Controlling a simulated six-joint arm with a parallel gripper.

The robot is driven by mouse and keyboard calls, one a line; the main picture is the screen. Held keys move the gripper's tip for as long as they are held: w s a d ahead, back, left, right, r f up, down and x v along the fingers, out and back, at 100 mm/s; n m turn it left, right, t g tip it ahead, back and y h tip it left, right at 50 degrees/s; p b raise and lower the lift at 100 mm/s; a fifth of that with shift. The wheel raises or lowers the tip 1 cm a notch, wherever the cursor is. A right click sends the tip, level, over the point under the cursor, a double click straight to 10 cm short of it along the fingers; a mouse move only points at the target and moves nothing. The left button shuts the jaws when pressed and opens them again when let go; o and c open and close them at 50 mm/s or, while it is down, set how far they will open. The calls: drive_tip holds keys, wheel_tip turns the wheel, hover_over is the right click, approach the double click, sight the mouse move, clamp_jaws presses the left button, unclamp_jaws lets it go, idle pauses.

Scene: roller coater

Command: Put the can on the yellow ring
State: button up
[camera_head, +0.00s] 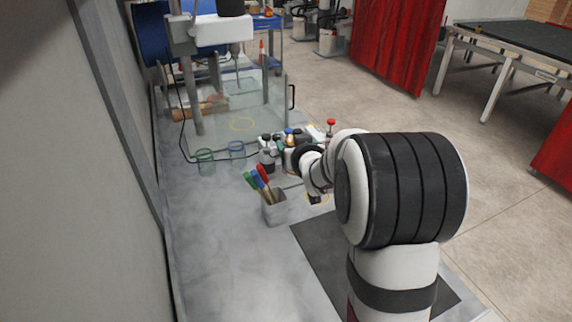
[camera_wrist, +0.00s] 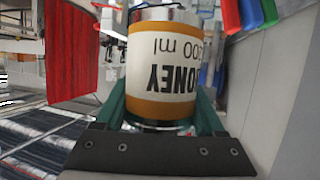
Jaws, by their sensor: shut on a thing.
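The can (camera_wrist: 162,62) is white with orange bands and a silver metal rim, and reads "HONEY" and "300 ml" upside down in the wrist view. My gripper (camera_wrist: 163,108) is shut on it, with a green finger on each side. In the head view my arm hides most of the gripper, and I cannot make out the held can clearly. A thin yellow ring (camera_head: 242,117) lies on the surface behind the clear panel. Another yellow outline (camera_head: 327,197) shows partly beside my wrist on the bench.
A grey cup (camera_head: 275,212) holds brushes with red, blue and green handles. Several bottles stand close together near my wrist. Green (camera_head: 204,161) and blue (camera_head: 237,152) glass jars stand left of them. The bench at left is clear.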

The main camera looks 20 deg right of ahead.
drive_tip(key=d+f+m+h, duration=0.1)
drive_tip(key=d+f, duration=0.5)
drive_tip(key=d, duration=0.4)
drive_tip(key=d+f+m+h, duration=0.1)
drive_tip(key=d+f, duration=0.5)
drive_tip(key=d, duration=0.3)
drive_tip(key=shift+g, duration=0.3)
drive_tip(key=shift+w+a+f, duration=0.9)
drive_tip(key=shift+w+f, duration=0.8)
drive_tip(key=shift+f, duration=0.25)
drive_tip(key=shift+w+a+f, duration=0.9)
drive_tip(key=shift+w+f, duration=0.75)
drive_tip(key=shift+f, duration=0.25)
drive_tip(key=shift+w+a+f, duration=0.9)
drive_tip(key=shift+w+f, duration=0.8)
drive_tip(key=shift+f, duration=0.25)
drive_tip(key=shift+f, duration=0.1)
